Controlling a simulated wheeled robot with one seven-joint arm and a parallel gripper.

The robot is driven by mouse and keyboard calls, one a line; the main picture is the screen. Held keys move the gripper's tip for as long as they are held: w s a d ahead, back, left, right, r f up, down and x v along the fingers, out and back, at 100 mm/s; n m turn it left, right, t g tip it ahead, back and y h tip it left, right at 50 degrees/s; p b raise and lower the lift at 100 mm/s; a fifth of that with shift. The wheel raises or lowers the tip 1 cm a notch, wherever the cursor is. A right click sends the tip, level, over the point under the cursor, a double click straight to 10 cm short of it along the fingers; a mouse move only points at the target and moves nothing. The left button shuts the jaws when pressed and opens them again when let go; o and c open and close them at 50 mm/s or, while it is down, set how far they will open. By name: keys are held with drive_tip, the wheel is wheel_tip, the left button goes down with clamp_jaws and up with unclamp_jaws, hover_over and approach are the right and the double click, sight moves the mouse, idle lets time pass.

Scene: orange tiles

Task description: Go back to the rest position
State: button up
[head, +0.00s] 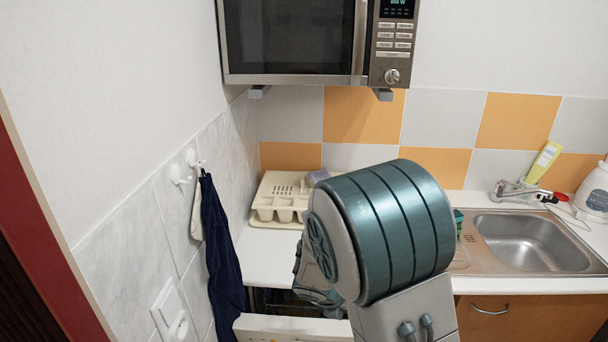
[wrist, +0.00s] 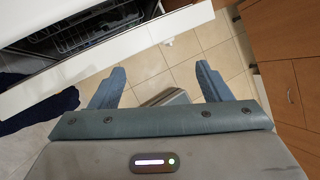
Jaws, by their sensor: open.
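My gripper (wrist: 160,88) shows in the wrist view with its two blue-grey fingers spread wide apart. It is open, with nothing between the fingers but tiled floor and a grey piece of my own body below. In the head view my arm fills the middle, and its large teal joint hides part of the counter; the gripper's fingers cannot be made out there.
A dishwasher (wrist: 80,45) stands open at the upper left of the wrist view. Its white door edge (head: 290,328) shows low in the head view. Wooden cabinets (wrist: 285,60) are at right. A microwave (head: 295,40), drying rack (head: 275,205), sink (head: 530,240) and dark towel (head: 220,250) surround the arm.

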drive_tip(key=s+d+r+m+y, duration=0.1)
drive_tip(key=s+r+m, duration=0.4)
drive_tip(key=m, duration=0.5)
drive_tip(key=s+d+r+m+y+b, duration=0.1)
drive_tip(key=s+d+r+m+y, duration=0.1)
drive_tip(key=s+r+m, duration=0.3)
drive_tip(key=s+d+r+m+y, duration=0.1)
drive_tip(key=s+r+m+y, duration=0.1)
drive_tip(key=s+r+m, duration=0.3)
drive_tip(key=s+m, duration=0.4)
drive_tip(key=m, duration=0.7)
drive_tip(key=shift+s+d+r+m+b, duration=0.2)
drive_tip(key=shift+s+m+b, duration=0.1)
drive_tip(key=shift+s+b, duration=0.1)
